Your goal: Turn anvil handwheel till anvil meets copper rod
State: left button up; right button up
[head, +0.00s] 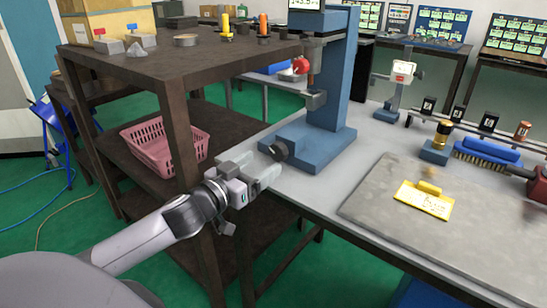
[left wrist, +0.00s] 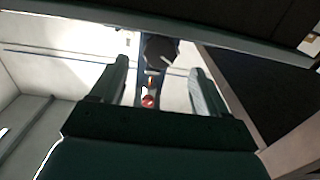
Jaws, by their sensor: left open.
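A blue upright stand (head: 335,85) is on the grey bench, with a dark round knob, seemingly the anvil handwheel (head: 278,150), on the near left end of its base. In the left wrist view the dark handwheel (left wrist: 161,49) shows between and beyond my fingers. A small orange piece, perhaps the copper rod (left wrist: 151,82), shows below it, with a red part (left wrist: 148,101); I cannot tell whether the anvil touches it. My left gripper (head: 261,168) is open and empty, just short of the handwheel at the bench edge. My right gripper is not in view.
A dark shelf rack (head: 180,66) stands close left of my left arm, with a pink basket (head: 165,143) on its lower shelf. A grey mat (head: 400,225) with a yellow tag (head: 424,199) lies on the bench. A blue brush (head: 487,152) lies at right.

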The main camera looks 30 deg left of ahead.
aim_at(275, 154)
pick_arm(q)
jog(key=shift+w+d, duration=0.15)
jog(key=shift+w, duration=2.45)
jog(key=shift+f, duration=0.1)
jog(key=c, duration=1)
